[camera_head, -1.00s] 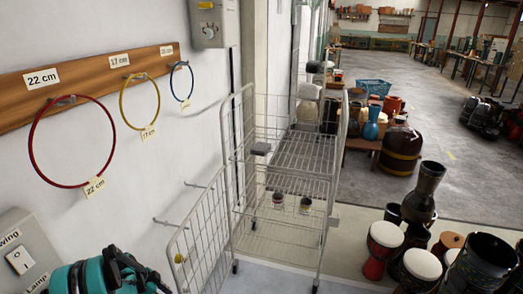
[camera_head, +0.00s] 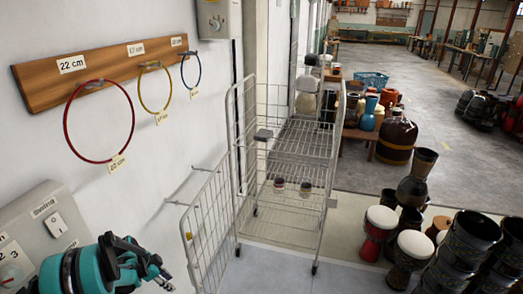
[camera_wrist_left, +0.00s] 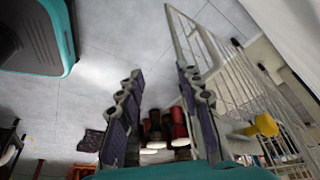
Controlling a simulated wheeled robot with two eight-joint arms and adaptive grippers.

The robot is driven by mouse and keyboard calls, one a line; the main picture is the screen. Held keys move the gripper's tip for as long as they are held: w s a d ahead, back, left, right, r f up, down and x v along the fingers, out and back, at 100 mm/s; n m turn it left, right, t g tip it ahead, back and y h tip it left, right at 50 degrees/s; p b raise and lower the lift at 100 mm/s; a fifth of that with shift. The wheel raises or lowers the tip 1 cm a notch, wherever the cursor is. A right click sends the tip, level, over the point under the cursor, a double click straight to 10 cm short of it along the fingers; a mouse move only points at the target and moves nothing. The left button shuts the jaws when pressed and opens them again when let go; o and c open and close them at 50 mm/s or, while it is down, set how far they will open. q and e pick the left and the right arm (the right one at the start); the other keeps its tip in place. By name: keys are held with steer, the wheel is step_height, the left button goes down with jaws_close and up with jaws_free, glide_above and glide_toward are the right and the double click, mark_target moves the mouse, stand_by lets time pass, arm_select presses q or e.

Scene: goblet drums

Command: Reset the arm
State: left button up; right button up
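My left gripper (camera_head: 158,272) is teal and black and shows at the bottom left of the head view, in front of the white wall and left of the wire cart. In the left wrist view, its two fingers (camera_wrist_left: 162,75) stand apart with only floor and distant things visible between them, so it is open and empty. My right gripper is in neither view.
A wire cart (camera_head: 238,160) with its side gate swung out stands close right of the left gripper. A grey switch box (camera_head: 45,228) is on the wall beside my arm. Hoops (camera_head: 133,120) hang above from a wooden rail (camera_head: 100,73). Drums (camera_head: 411,250) stand at the right.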

arm_select(q)
steer(key=s+d+r+n+t+y, duration=0.1)
steer(key=s+d+r+n, duration=0.15)
steer(key=r, duration=0.45)
steer(key=s+d+r+n+y, duration=0.1)
steer(key=s+d+r, duration=0.1)
steer(key=d+r, duration=0.3)
steer(key=s+d+r+n+t, duration=0.1)
steer(key=s+d+r+n, duration=0.15)
steer(key=r, duration=0.55)
steer(key=s+d+r+n+t, duration=0.1)
steer(key=s+d+r+n, duration=0.1)
steer(key=s, duration=0.6)
steer(key=s+d+r+n+t+y, duration=0.1)
steer(key=s+d+r+n+t, duration=0.1)
steer(key=s, duration=0.6)
steer(key=d+r+n, duration=0.1)
steer(key=d+n, duration=0.1)
steer(key=d, duration=0.1)
steer(key=shift+s+y, duration=0.2)
steer(key=shift+y, duration=0.1)
steer(key=shift+f, duration=0.1)
